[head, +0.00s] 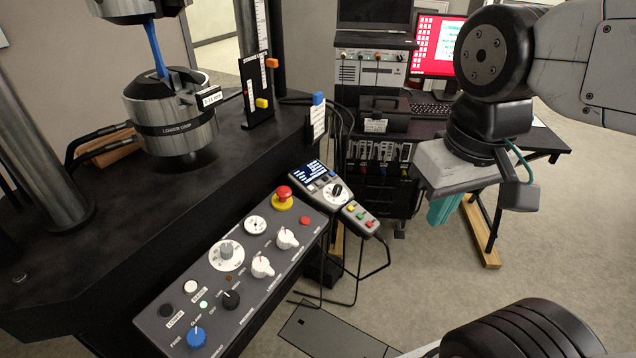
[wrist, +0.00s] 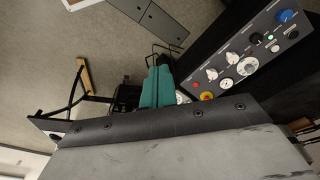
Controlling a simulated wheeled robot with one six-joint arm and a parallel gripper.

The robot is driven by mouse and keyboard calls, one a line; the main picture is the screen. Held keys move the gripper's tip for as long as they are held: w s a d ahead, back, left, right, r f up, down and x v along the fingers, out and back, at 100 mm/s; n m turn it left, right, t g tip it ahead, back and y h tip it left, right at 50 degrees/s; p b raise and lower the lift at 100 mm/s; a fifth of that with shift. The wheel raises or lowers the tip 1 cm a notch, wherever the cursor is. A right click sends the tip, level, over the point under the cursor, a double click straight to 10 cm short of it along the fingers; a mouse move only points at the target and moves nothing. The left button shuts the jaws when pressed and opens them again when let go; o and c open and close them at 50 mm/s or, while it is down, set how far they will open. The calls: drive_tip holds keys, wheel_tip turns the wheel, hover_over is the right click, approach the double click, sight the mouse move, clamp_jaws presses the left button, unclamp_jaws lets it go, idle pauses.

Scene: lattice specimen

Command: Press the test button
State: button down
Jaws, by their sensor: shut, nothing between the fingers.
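My gripper (head: 443,208) is shut and empty, its teal fingers pointing down in the air to the right of the test machine. The fingers also show in the wrist view (wrist: 157,88). The control panel (head: 232,285) has knobs, round buttons and a red mushroom button (head: 284,193) on yellow. I cannot read which button is labelled test.
The lower grip (head: 170,115) holds a blue strip (head: 157,50) on the black machine bed. A black desk (head: 510,140) with instruments and a red-screened monitor (head: 436,45) stands behind my arm. Cables hang below the handset. Open floor lies at right.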

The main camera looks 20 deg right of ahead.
drive_tip(key=w+d+f+n+t+h, duration=0.1)
drive_tip(key=w+d+f+n, duration=0.15)
drive_tip(key=w+f, duration=0.4)
drive_tip(key=w+d+f+n+t, duration=0.1)
drive_tip(key=w+d+f, duration=0.3)
drive_tip(key=w, duration=0.6)
drive_tip(key=w+d+f+n+t+h, duration=0.1)
drive_tip(key=w+d+f, duration=0.2)
drive_tip(key=w+f, duration=0.4)
drive_tip(key=w+a+f+n+t+y, duration=0.2)
drive_tip(key=w+a+n+t, duration=0.15)
drive_tip(key=w, duration=0.65)
drive_tip(key=w+a+r+n+t+y, duration=0.3)
drive_tip(key=w+a+r+n+y, duration=0.1)
drive_tip(key=w+a+n+y, duration=0.1)
drive_tip(key=shift+a+r, duration=0.35)
drive_tip(key=shift+a, duration=0.5)
